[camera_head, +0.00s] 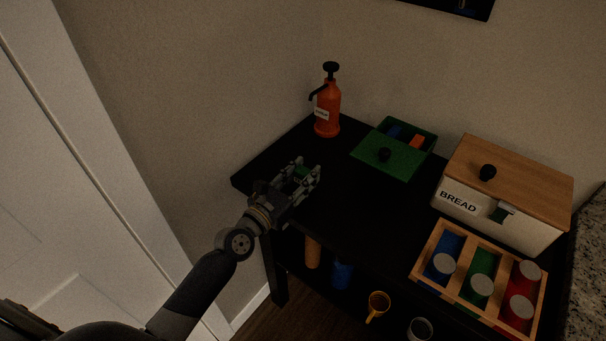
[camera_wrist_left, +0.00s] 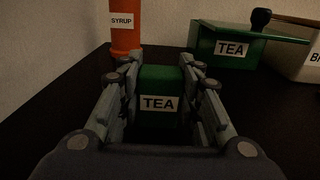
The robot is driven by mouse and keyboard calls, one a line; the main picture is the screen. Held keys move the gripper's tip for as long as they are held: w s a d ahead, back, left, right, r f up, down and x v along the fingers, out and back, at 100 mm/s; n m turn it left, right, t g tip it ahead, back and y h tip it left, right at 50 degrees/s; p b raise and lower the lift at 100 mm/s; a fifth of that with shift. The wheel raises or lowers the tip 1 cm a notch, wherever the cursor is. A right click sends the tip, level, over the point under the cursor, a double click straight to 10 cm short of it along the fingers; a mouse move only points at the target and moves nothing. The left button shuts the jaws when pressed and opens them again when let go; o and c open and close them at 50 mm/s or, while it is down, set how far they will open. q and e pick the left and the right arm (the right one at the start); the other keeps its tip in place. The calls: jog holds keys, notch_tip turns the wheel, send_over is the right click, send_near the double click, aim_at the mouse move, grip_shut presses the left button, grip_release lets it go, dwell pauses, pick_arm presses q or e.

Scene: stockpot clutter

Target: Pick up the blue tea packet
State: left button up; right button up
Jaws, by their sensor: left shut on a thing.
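My left gripper (camera_head: 308,173) is over the left part of the black table, shut on a green tea packet (camera_wrist_left: 158,88). The packet stands upright between the fingers with its white TEA label facing the wrist camera. In the head view the fingers partly hide this green packet (camera_head: 301,171). A blue packet (camera_head: 394,131) lies in the open green tea box (camera_head: 430,152) at the back, beside an orange packet (camera_head: 417,142). The tea box also shows in the left wrist view (camera_wrist_left: 210,42), but its contents are hidden there. My right gripper is not in view.
An orange syrup pump bottle (camera_head: 327,110) stands at the back left. The tea box's green lid (camera_head: 385,160) has a black knob. A bread box (camera_head: 515,180) and a wooden rack (camera_head: 452,235) of coloured canisters stand right. Mugs sit below. The table's middle is clear.

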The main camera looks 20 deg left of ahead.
pick_arm(q)
jog(key=shift+f, duration=0.2)
jog(key=o, duration=0.9)
jog(key=shift+c, duration=0.2)
pick_arm(e)
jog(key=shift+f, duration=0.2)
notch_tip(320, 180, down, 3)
jog(key=b, duration=0.3)
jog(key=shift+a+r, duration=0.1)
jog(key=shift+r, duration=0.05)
pick_arm(q)
jog(key=v, duration=1.1)
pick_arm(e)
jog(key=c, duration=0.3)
